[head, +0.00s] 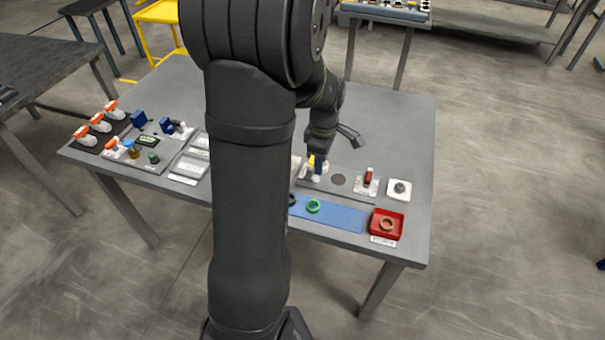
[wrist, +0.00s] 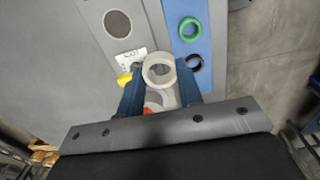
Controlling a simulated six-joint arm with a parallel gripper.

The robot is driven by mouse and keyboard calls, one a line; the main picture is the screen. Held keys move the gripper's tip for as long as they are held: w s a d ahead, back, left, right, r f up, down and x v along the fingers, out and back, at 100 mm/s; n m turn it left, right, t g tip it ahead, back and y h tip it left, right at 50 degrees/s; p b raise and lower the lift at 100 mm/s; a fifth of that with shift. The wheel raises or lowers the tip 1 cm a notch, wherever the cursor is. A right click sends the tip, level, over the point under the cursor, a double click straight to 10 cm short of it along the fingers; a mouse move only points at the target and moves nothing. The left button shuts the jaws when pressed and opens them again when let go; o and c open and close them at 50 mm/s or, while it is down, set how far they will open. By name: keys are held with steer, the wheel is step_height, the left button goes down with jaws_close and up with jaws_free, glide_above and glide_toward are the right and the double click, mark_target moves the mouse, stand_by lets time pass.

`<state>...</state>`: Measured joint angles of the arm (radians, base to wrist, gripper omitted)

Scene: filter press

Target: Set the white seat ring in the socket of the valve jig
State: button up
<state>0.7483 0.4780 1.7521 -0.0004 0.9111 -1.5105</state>
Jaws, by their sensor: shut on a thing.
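My gripper (wrist: 160,78), with two blue fingers, is shut on the white seat ring (wrist: 159,60). The ring's round opening shows between the fingertips. Below the ring in the wrist view is a whitish part (wrist: 164,97) with an orange-red bit, partly hidden by the ring and fingers. A yellow piece (wrist: 124,79) is beside the left finger. In the head view my gripper (head: 317,160) is low over white and yellow parts at the left of a grey plate (head: 352,190). I cannot tell the jig's socket there, nor whether the ring touches anything.
The grey plate bears a dark disc (wrist: 117,23) and a red-handled part (head: 368,180). A blue mat (head: 342,216) holds a green ring (head: 313,206) and a black ring (wrist: 194,63). A red tray (head: 374,230) and a white square block (head: 399,195) stand at right. The table's back right is clear.

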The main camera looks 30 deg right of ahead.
mark_target(338, 180)
steer(key=w+d+m, duration=0.2)
steer(key=d+m, duration=0.3)
steer(key=d, duration=0.3)
steer(key=shift+s+a+f, duration=0.1)
steer(key=shift+f, duration=2.5)
steer(key=shift+a+f, duration=0.1)
steer(key=shift+f, duration=2.45)
steer(key=shift+f, duration=0.3)
steer(key=o, duration=1)
steer(key=shift+o, duration=0.2)
steer(key=shift+r, duration=0.1)
step_height(338, 180, up, 7)
steer(key=shift+r, duration=0.15)
